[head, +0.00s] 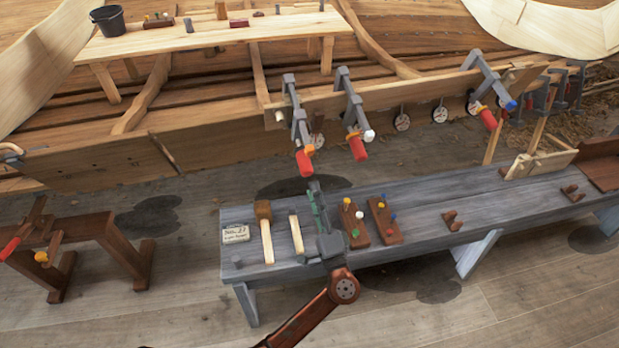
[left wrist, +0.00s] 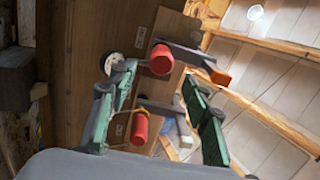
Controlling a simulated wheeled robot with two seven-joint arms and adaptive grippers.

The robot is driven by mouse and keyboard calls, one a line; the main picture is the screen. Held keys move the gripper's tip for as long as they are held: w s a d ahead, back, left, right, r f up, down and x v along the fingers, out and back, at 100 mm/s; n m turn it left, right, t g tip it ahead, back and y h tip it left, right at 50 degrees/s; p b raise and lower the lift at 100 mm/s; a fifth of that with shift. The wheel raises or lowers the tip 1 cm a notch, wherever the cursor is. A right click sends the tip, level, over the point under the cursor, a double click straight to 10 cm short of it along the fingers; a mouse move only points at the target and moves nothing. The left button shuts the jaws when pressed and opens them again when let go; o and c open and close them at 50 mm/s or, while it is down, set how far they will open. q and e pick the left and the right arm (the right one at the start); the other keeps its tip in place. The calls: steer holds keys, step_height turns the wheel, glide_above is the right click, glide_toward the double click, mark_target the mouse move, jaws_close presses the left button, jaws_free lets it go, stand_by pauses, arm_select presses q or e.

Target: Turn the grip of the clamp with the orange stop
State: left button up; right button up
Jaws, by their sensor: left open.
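The clamp with the orange stop (head: 309,149) hangs on the hull plank, with its red grip (head: 304,163) pointing down. My left gripper (head: 314,187), with green-lined fingers, is open and empty just below this grip. In the left wrist view the grip appears between the fingertips (left wrist: 158,72), seemingly beyond them; contact cannot be told. A clamp with a white stop (head: 368,135) hangs to the right, and one with a blue stop (head: 511,105) farther right. My right gripper is not in view.
Below my gripper a grey bench (head: 420,205) carries a mallet (head: 264,225), another hammer-like tool (head: 296,235), a sign (head: 235,234) and peg blocks (head: 384,220). A brown trestle (head: 95,232) stands left. Tools lie on a plank table (head: 210,32) inside the hull.

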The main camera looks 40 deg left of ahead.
arm_select(q)
steer(key=v, duration=0.3)
steer(key=shift+s+d+f, duration=0.1)
steer(key=shift+s+d, duration=0.05)
steer(key=shift+d, duration=0.15)
stand_by(1.1)
